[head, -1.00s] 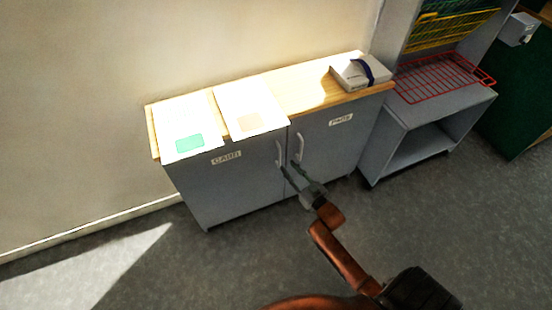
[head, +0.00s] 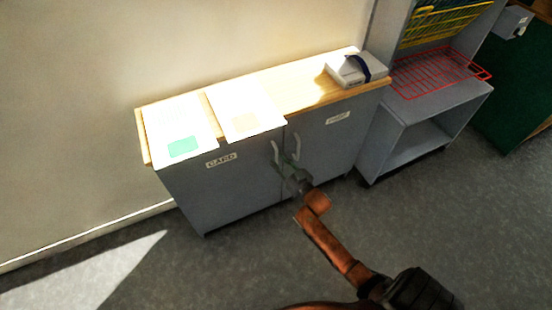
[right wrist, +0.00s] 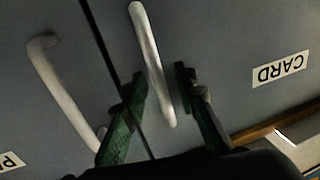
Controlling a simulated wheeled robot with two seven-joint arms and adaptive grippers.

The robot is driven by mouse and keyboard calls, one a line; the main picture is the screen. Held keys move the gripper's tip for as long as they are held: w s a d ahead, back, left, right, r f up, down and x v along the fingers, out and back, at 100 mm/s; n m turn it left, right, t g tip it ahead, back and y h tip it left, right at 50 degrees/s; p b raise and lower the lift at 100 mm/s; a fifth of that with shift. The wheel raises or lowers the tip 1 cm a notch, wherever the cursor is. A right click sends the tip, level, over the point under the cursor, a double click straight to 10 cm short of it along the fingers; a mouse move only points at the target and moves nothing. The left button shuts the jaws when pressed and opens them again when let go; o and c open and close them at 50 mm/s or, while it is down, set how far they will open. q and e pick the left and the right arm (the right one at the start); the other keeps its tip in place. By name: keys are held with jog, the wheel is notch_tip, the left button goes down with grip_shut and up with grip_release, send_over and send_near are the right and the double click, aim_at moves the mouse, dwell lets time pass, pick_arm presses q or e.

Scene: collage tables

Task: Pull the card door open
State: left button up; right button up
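The card door (head: 225,185) is the left grey door of the low cabinet, with a CARD label (head: 221,160); it is shut. The label shows upside down in the right wrist view (right wrist: 281,70). The card door's white bar handle (right wrist: 151,65) stands upright near the door's inner edge. My right gripper (head: 286,166) is at this handle. In the right wrist view its green-padded fingers (right wrist: 160,92) are open, one on each side of the handle's end, with gaps visible. My left gripper is not in view.
The other door (head: 325,145) has its own white handle (right wrist: 62,90) close beside. Papers (head: 180,128) and a white box (head: 356,70) lie on the cabinet top. A grey shelf unit with a red wire rack (head: 440,72) stands at right. The floor in front is clear.

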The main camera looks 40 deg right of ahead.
jog(key=shift+c, duration=0.7)
grip_shut()
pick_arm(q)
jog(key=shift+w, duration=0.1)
pick_arm(e)
jog(key=shift+s+a, duration=0.1)
